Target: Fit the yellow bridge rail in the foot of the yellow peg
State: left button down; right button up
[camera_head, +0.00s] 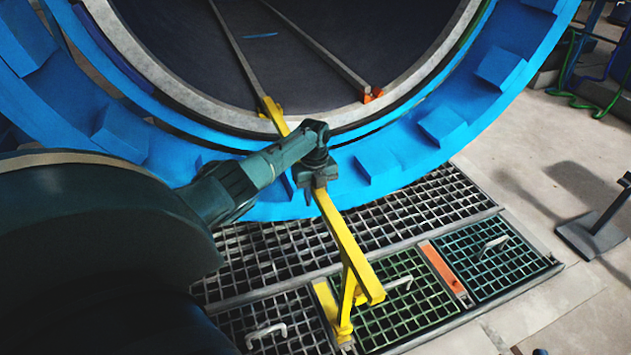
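The yellow bridge rail (345,243) slopes from the autoclave's lip down over the floor grating. A leg (347,298) hangs below its near end, beside a yellow strip (325,300) on the grating; I cannot tell if the leg touches it. My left gripper (317,184) grips the rail near its middle, and its fingertips are partly hidden behind the wrist. The rail's far end reaches a yellow piece (270,106), apparently the yellow peg, at the end of the left inner rail. I cannot tell whether they touch or are seated. My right gripper is not in view.
The blue autoclave ring (375,160) surrounds the dark opening. An orange piece (372,95) marks the right inner rail's end, and an orange strip (443,268) lies on the grating. Handled green grates (420,320) lie in front. A dark stand (595,235) is at right.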

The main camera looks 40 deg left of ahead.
pick_arm(q)
jog(key=shift+f+b, duration=0.55)
jog(key=shift+f, duration=0.05)
dwell(0.5)
jog(key=shift+r, duration=0.1)
jog(key=shift+w+r+p, duration=0.1)
jog(key=shift+r+p, duration=1.2)
jog(key=shift+r, duration=0.05)
jog(key=shift+f, duration=0.2)
jog(key=shift+f+b, duration=0.25)
jog(key=shift+b, duration=0.3)
